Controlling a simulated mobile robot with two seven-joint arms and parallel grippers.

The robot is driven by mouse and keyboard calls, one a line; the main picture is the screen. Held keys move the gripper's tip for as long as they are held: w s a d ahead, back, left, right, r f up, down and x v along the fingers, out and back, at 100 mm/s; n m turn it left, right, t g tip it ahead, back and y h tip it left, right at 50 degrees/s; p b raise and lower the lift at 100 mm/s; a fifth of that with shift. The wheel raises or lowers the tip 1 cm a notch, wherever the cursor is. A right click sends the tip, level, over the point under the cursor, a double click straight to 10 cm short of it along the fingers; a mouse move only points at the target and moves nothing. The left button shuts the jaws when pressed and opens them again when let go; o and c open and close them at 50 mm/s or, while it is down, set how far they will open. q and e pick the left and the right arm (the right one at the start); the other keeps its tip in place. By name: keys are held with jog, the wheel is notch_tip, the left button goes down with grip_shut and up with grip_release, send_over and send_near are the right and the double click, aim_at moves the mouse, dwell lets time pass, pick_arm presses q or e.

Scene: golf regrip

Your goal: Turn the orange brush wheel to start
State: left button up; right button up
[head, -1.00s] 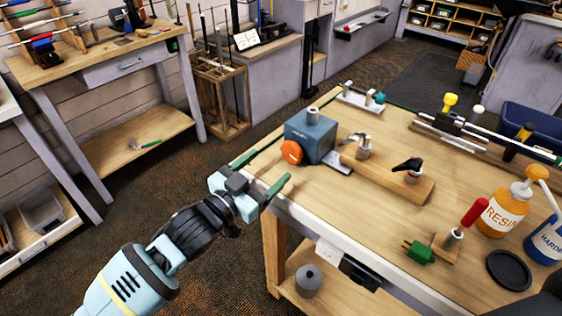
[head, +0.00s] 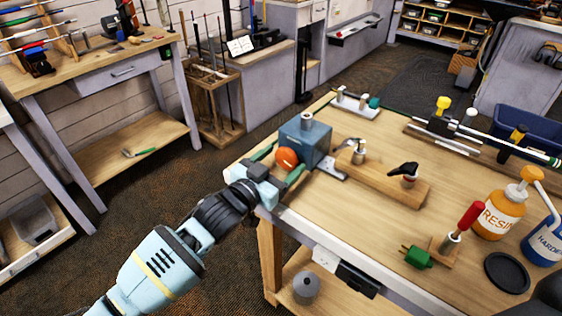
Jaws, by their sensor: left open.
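The orange brush wheel (head: 287,158) is on the left face of a blue-grey box (head: 308,137) near the workbench's left corner. My left gripper (head: 280,166) is open, with its green fingers on either side of the wheel. The far finger is partly hidden behind the wheel and the near finger lies to its right. I cannot tell whether either finger touches the wheel. My right gripper is not seen.
A wooden block with clamps (head: 385,180) lies right of the box. A resin bottle (head: 499,215), a red-handled tool (head: 461,226) and a black lid (head: 507,272) stand on the bench's right part. The bench's front middle (head: 350,223) is clear.

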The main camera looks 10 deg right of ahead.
pick_arm(q)
jog(key=shift+w+d, duration=0.1)
jog(key=shift+d, duration=0.1)
jog(key=c, duration=1)
jog(key=n, duration=0.4)
jog(key=o, duration=1)
jog(key=shift+a, duration=0.1)
jog(key=v, duration=0.7)
jog(key=shift+a+p, duration=0.3)
jog(key=shift+p, duration=0.1)
